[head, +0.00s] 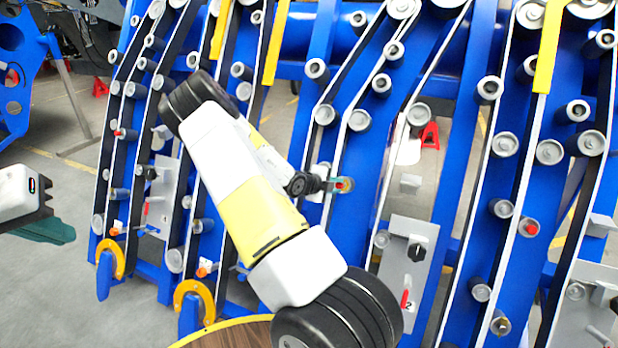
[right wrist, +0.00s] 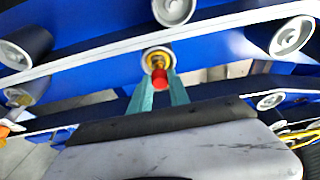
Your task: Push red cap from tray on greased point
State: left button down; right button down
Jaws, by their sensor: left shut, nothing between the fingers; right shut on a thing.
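My right gripper (head: 333,184) is shut on a red cap (head: 340,185) in front of the blue chassis, near the middle of the head view. In the right wrist view, its teal fingertips (right wrist: 159,85) hold the red cap (right wrist: 159,77) just in front of a round grey fitting with a yellowish ring (right wrist: 157,59). The cap overlaps the fitting's lower part; I cannot tell whether they touch. My left gripper (head: 68,233) is shut and empty at the left, away from the chassis.
Blue chassis beams (head: 466,150) with several grey rollers and belts fill the view. Another red cap (head: 531,228) sits on a fitting at the right. A round wooden surface with a yellow rim (head: 215,327) shows at the bottom. Grey floor (head: 50,290) is clear at the left.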

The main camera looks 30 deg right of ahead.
jog(key=shift+w+d+f, duration=0.1)
jog(key=shift+d, duration=0.05)
dwell(0.8)
jog(key=shift+w+d+f, duration=0.45)
jog(key=shift+w+d, duration=0.05)
jog(key=shift+d, duration=0.1)
jog(key=shift+s+a+r, duration=0.55)
jog(key=shift+s+a, duration=0.05)
jog(key=shift+a, duration=0.15)
jog(key=shift+s+a+r, duration=0.5)
jog(key=shift+s+a, duration=0.05)
jog(key=shift+a, duration=0.15)
jog(key=shift+d, duration=0.15)
jog(key=shift+w+d+f, duration=0.45)
jog(key=shift+w+d, duration=0.05)
jog(key=shift+w+d+f, duration=0.6)
jog(key=shift+d, duration=0.2)
dwell(1.1)
jog(key=c, duration=1.1)
grip_release()
jog(key=shift+c, duration=0.2)
